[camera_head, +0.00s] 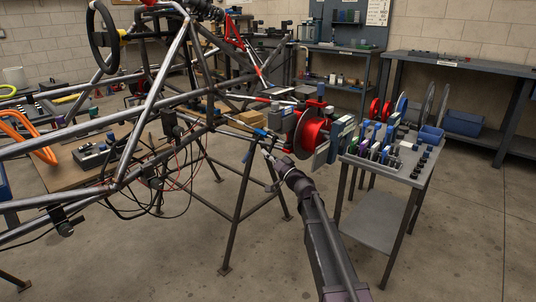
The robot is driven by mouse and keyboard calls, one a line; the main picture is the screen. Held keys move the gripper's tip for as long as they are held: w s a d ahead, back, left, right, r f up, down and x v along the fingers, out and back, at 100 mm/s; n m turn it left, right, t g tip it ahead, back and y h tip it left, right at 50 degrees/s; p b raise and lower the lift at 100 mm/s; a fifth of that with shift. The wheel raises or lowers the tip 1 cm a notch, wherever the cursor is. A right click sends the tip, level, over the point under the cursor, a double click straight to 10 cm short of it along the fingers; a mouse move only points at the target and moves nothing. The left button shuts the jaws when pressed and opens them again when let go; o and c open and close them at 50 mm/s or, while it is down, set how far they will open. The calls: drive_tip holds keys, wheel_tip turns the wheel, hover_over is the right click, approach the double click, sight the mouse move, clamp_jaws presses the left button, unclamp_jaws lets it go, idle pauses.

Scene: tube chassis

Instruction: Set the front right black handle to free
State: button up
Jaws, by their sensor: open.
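My gripper (268,154) is at the end of my arm, which reaches up from the bottom of the head view. It is open and small in the picture, near the right end of the tube chassis (150,100). A thin dark part (248,157) hangs just left of the fingertips. I cannot tell whether it is the front right black handle, or whether my gripper touches it. A blue fitting (260,133) on the chassis is just above the gripper. A red disc (312,135) is up and to the right.
A grey cart (408,172) with several small parts stands right of my arm. Black cables (150,195) hang from the chassis at left. A dark stand leg (238,222) is left of my arm. Workbenches (450,62) line the back wall. The floor at lower right is clear.

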clamp_jaws()
drive_tip(key=shift+d, duration=0.2)
idle(0.3)
